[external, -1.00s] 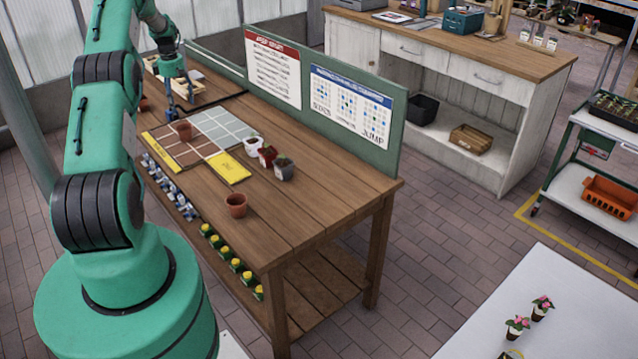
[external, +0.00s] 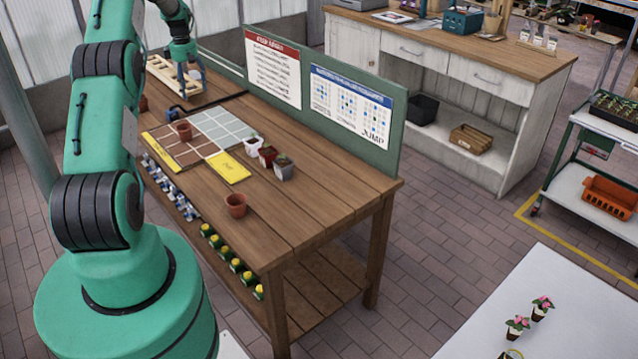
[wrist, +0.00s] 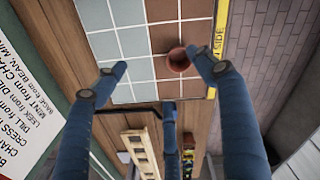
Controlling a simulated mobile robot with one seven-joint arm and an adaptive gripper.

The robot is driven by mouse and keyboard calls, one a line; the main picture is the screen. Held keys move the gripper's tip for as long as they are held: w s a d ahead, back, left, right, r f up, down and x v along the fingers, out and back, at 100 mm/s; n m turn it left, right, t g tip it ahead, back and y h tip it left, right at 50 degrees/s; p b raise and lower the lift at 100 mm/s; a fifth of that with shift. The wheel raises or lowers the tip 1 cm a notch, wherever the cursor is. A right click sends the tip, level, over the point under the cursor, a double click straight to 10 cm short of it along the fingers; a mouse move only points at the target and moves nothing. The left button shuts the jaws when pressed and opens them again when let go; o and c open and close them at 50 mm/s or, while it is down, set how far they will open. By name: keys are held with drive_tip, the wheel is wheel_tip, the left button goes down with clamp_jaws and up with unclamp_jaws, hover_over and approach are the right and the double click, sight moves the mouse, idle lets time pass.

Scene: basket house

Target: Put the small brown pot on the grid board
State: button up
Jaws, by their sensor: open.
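The grid board (external: 221,124) lies flat on the wooden bench, with brown and grey-green cells and yellow end strips. A small brown pot (external: 184,130) stands upright on its brown cells. The pot also shows in the wrist view (wrist: 178,60), near the right fingertip in the picture but apparently farther away. My gripper (external: 187,78) is raised above the far part of the bench, clear of the pot.
Another brown pot (external: 236,205) stands on the near bench. Small potted plants (external: 267,156) stand right of the board. A wooden rack (wrist: 140,148) lies beyond it. A green panel (external: 400,125) with posters edges the bench back. Several yellow-topped bottles (external: 237,265) line the front side.

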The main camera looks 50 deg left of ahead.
drive_tip(key=w+d+r+m, duration=0.3)
drive_tip(key=w+d+r, duration=0.3)
drive_tip(key=d+r, duration=0.5)
drive_tip(key=d+r+m+t, duration=0.1)
drive_tip(key=d+r+m, duration=0.2)
drive_tip(key=d+r, duration=0.6)
drive_tip(key=w+d+r+m+y, duration=0.1)
drive_tip(key=d+r+m, duration=0.3)
drive_tip(key=d, duration=0.8)
drive_tip(key=d+r+m+t, duration=0.1)
drive_tip(key=d+r+m, duration=0.1)
drive_tip(key=d+r, duration=0.75)
drive_tip(key=s+d+r+m+t, duration=0.1)
drive_tip(key=s+d+m, duration=0.1)
drive_tip(key=s+d, duration=0.35)
drive_tip(key=s+d+r+m, duration=0.2)
drive_tip(key=d, duration=0.7)
drive_tip(key=s+d+r+m+t, duration=0.1)
drive_tip(key=s+d+m, duration=0.15)
drive_tip(key=d, duration=0.45)
drive_tip(key=s+d+f+m, duration=0.2)
drive_tip(key=s+d+m, duration=0.1)
drive_tip(key=s+d, duration=0.4)
drive_tip(key=s+d+f+m+t+h, duration=0.1)
drive_tip(key=s+d+f+m, duration=0.1)
drive_tip(key=s+d, duration=0.5)
drive_tip(key=s+m, duration=0.1)
drive_tip(key=s, duration=0.3)
drive_tip(key=shift+s+d+m, duration=0.15)
drive_tip(key=shift+s+m, duration=0.2)
